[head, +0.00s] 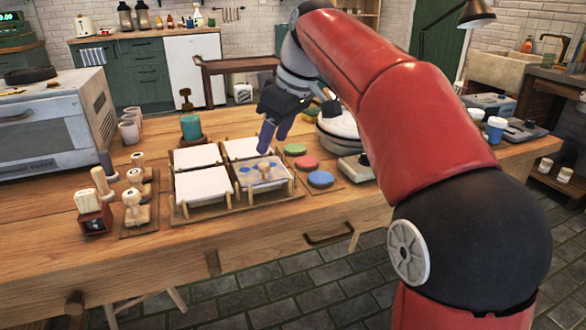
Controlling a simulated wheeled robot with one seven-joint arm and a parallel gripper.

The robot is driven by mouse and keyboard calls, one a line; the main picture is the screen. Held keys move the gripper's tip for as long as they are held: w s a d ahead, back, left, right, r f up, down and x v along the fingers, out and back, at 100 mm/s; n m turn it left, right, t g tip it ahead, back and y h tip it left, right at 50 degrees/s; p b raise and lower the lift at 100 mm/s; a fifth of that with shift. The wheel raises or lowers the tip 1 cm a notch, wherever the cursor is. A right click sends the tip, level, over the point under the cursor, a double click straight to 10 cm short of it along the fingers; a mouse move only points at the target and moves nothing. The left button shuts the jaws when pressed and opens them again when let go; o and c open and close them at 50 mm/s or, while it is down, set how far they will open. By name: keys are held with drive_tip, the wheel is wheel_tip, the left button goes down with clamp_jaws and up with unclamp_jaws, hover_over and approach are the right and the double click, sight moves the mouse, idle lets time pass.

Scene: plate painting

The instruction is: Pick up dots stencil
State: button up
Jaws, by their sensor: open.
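The dots stencil (250,179) looks like a clear sheet with blue dots and a small wooden knob. It lies in the front right place of a wooden rack (236,207), over what seems a white plate or tile. My gripper (272,142) has bluish fingers that point down. It is open above the back edge of the stencil, near its knob, and seems apart from it. The exact height is hard to judge. My red arm comes in from the right and does not cover the stencil.
White square pieces (203,187) fill the other rack places. Green, red and blue round pads (320,179) lie just right of the rack. Wooden-handled stamps (136,207) stand at the left, with a teal pot (191,127) behind. A large grey oven (50,125) takes the table's left end.

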sight(264, 164)
drive_tip(key=b+x, duration=0.1)
drive_tip(key=x, duration=0.6)
drive_tip(key=shift+a+f, duration=0.15)
drive_tip(key=shift+f, duration=0.25)
drive_tip(key=c, duration=1)
drive_tip(key=shift+c, duration=0.2)
drive_tip(key=shift+r, duration=0.1)
